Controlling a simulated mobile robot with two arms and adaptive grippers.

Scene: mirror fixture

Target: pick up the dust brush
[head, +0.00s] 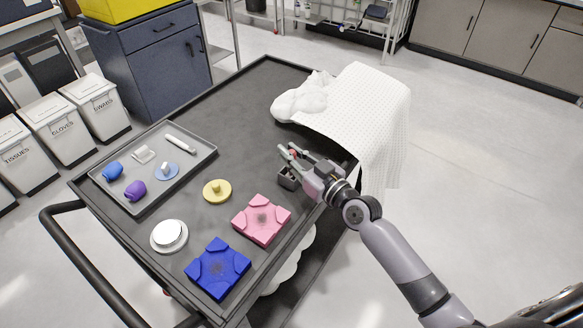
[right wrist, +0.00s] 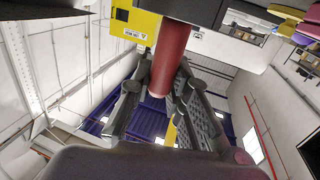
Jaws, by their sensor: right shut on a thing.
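My left gripper is not in view.
A grey tray (head: 199,166) with small items lies at the cart's left. A yellow disc (head: 217,197), pink block (head: 270,232), blue block (head: 205,285) and white round dish (head: 158,247) stand in front. A white cloth (head: 368,110) hangs over the far right edge.

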